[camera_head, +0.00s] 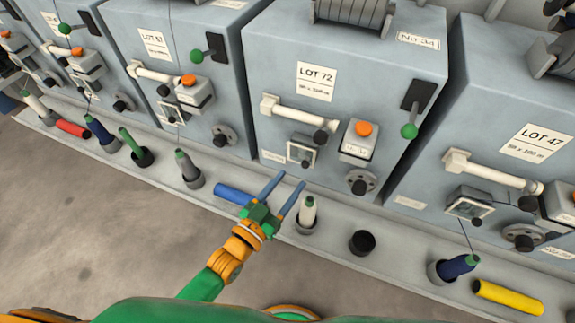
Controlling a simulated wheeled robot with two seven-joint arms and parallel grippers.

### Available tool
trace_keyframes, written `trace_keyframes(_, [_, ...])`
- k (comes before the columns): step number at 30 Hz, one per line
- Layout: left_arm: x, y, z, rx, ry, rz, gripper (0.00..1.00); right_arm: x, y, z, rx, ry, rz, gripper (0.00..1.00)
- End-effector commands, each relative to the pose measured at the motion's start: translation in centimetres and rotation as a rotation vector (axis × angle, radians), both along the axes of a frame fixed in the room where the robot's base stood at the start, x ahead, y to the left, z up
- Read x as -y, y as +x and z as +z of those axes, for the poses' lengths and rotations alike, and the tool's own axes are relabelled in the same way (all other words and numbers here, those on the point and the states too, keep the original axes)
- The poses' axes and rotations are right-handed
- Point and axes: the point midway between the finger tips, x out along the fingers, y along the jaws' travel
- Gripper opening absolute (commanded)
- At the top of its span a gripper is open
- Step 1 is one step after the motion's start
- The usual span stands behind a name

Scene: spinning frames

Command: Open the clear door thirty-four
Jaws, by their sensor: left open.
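The grey machine (340,85) in the middle carries a plate (417,41) that appears to read No 34 and a LOT 72 label (316,82). Low on its front is a small square clear door (301,154) in a light frame; it looks shut. My left gripper (291,179) is open, its two blue fingers pointing up toward the machine, just below the clear door in the picture. Nothing shows between the fingers. I cannot tell how far the fingertips are from the door. My right gripper is not in view.
Beside the door are an orange button box (361,139), a black knob (360,182) and a white horizontal bar (296,115). A green-tipped lever (409,130) hangs at right. On the ledge are a white bobbin (307,212), blue tube (233,194) and empty black cup (362,243).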

Motion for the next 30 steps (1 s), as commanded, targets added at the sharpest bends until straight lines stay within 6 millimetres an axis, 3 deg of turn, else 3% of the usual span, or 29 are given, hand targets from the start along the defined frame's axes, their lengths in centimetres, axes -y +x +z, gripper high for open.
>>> trace_keyframes(6, [1.9, 3.5, -0.1, -0.001, 0.000, 0.001, 0.55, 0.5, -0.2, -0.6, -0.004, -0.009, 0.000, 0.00])
trace_keyframes(15, [2.3, 4.2, -0.1, -0.003, 0.002, 0.001, 0.55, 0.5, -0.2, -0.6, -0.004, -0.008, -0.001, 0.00])
trace_keyframes(16, [2.3, 4.2, -0.1, -0.003, 0.002, 0.001, 0.52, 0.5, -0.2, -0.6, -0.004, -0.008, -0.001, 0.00])
trace_keyframes(22, [2.3, 4.2, -0.1, -0.004, 0.002, 0.001, 0.00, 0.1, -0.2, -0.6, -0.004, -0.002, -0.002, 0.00])
trace_keyframes(30, [2.3, 4.2, -0.1, -0.005, 0.003, 0.001, 0.00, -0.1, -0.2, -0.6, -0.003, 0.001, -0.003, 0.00])
